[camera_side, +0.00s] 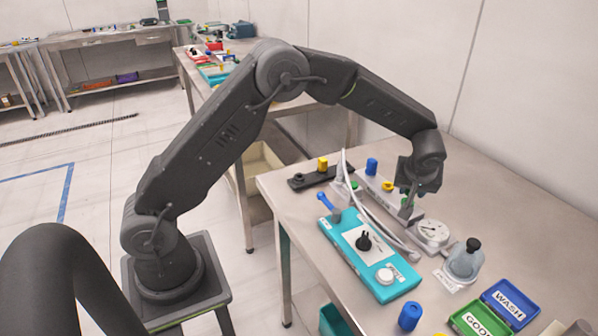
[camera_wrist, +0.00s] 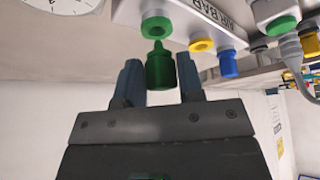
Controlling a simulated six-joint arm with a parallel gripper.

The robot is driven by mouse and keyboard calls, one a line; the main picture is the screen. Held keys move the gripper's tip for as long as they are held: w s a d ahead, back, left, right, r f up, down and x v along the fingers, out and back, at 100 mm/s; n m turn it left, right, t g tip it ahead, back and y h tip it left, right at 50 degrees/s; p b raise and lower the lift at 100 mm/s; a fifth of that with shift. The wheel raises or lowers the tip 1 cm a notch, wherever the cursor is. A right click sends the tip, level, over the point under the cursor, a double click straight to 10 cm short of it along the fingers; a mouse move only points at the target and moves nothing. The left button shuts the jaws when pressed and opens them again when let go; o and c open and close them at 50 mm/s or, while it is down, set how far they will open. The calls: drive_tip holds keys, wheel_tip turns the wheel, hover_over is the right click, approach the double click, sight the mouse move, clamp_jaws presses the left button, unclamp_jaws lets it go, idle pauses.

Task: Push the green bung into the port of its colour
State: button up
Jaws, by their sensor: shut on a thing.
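My gripper (camera_wrist: 160,82) is shut on the green bung (camera_wrist: 160,70), which sits upright in the wrist view between the two fingers with its narrow tip toward the bar. The green port (camera_wrist: 156,28) is a green ring on the white air bar (camera_wrist: 178,12). The bung's tip is close to the port's near rim; I cannot tell whether it touches.
A yellow port (camera_wrist: 202,45) and a blue bung (camera_wrist: 228,63) are beside the green port on the bar. A teal block (camera_side: 345,245) and a pale hose (camera_side: 362,205) lie in front.

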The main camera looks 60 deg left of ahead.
drive_tip(key=shift+c, duration=0.8)
drive_tip(key=shift+f, duration=1.25)
idle(0.5)
drive_tip(key=o, duration=1.1)
drive_tip(key=shift+v, duration=3)
drive_tip(key=shift+r, duration=0.1)
